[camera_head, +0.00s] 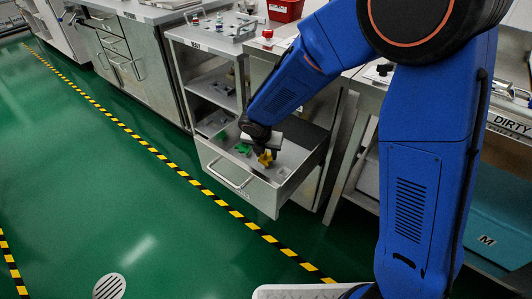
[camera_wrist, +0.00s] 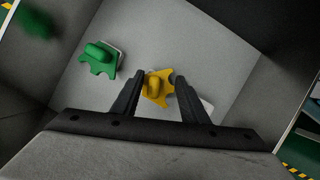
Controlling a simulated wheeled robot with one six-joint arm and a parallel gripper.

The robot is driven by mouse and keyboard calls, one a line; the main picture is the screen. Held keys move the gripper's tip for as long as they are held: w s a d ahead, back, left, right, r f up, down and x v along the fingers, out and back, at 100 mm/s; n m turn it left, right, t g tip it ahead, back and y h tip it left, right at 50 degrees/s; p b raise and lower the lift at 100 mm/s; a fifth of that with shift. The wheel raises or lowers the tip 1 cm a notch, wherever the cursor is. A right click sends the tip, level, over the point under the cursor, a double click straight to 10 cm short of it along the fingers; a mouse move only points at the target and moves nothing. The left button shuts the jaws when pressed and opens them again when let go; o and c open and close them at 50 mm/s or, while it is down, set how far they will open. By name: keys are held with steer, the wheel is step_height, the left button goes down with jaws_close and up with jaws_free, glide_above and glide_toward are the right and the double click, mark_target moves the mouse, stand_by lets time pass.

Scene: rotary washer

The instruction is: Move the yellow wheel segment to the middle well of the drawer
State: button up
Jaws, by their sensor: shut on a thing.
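The yellow wheel segment (camera_head: 265,158) is over the open drawer (camera_head: 260,196), and in the wrist view the segment (camera_wrist: 158,88) sits between my two fingers. My gripper (camera_wrist: 160,80) is shut on it, with a finger on either side. Its height over the drawer floor is hard to tell. A green wheel segment (camera_wrist: 100,59) lies to the left, over a pale well, and also shows in the head view (camera_head: 243,148). Another pale well (camera_wrist: 206,104) shows partly beside my right finger. The middle well is not clearly visible.
The drawer's walls rise around my gripper. A shelf cabinet marked READY (camera_head: 195,45) stands to the left of the drawer, with a tray of small parts on top. A red button (camera_head: 267,34) and a red bin (camera_head: 285,9) are behind. The green floor in front is clear.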

steer(key=o, duration=1.3)
steer(key=v, duration=1.2)
steer(key=shift+r, duration=0.15)
steer(key=shift+d, duration=0.1)
steer(key=s+d+r+m, duration=0.3)
steer(key=d+m, duration=0.2)
steer(key=d, duration=0.2)
steer(key=s+d+r+m, duration=0.3)
steer(key=d+m, duration=0.2)
steer(key=d, duration=0.1)
steer(key=s+d+r+m, duration=0.3)
steer(key=d+m, duration=0.2)
steer(key=d, duration=0.2)
steer(key=s+d+m, duration=0.3)
steer(key=s+m, duration=0.2)
steer(key=m, duration=0.1)
steer(key=s+d+r+m, duration=0.1)
steer(key=s+d+m, duration=0.3)
steer(key=s+m, duration=0.2)
steer(key=s+d+m+y, duration=0.1)
steer(key=s+d+m, duration=0.2)
steer(key=s+m, duration=0.2)
steer(key=shift+s+d+r+m, duration=0.15)
steer(key=shift+s+m, duration=0.2)
steer(key=shift+m, duration=0.15)
